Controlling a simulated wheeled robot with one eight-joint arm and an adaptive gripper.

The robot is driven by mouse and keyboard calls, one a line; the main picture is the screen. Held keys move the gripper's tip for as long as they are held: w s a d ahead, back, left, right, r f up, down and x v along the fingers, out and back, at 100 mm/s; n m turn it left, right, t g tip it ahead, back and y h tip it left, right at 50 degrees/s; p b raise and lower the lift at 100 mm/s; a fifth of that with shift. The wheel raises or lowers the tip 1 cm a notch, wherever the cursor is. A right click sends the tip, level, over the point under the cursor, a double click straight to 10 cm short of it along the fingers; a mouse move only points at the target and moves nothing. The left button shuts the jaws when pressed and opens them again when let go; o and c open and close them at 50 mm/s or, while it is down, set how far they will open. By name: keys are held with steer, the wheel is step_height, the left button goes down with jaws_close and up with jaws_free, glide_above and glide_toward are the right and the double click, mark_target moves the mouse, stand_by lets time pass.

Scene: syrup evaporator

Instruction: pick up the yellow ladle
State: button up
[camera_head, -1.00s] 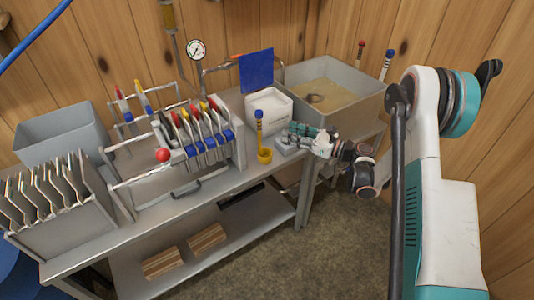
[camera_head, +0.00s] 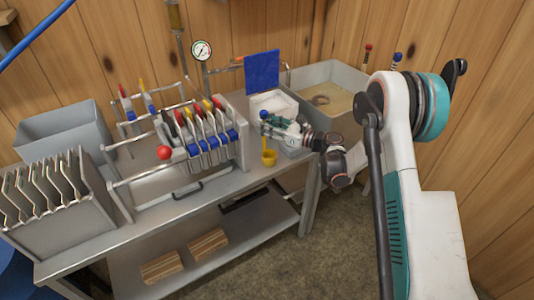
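The yellow ladle (camera_head: 269,158) stands upright at the front edge of the metal bench, cup down. Its blue handle top (camera_head: 263,114) shows just above my gripper. My gripper (camera_head: 268,127) reaches in from the right, and its fingers are at the upper handle, hiding most of it. The fingers are small and overlap the handle, so I cannot tell whether they are around it, in front of it or closed on it.
A white container (camera_head: 272,104) stands just behind my gripper. A filter press with coloured handles (camera_head: 208,142) is close on the left. A grey basin (camera_head: 345,80) is at the back right. Wooden blocks (camera_head: 208,242) lie on the lower shelf (camera_head: 235,235).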

steer(key=shift+x, duration=0.75)
jaws_close()
step_height(320, 180, up, 20)
steer(key=p, duration=0.6)
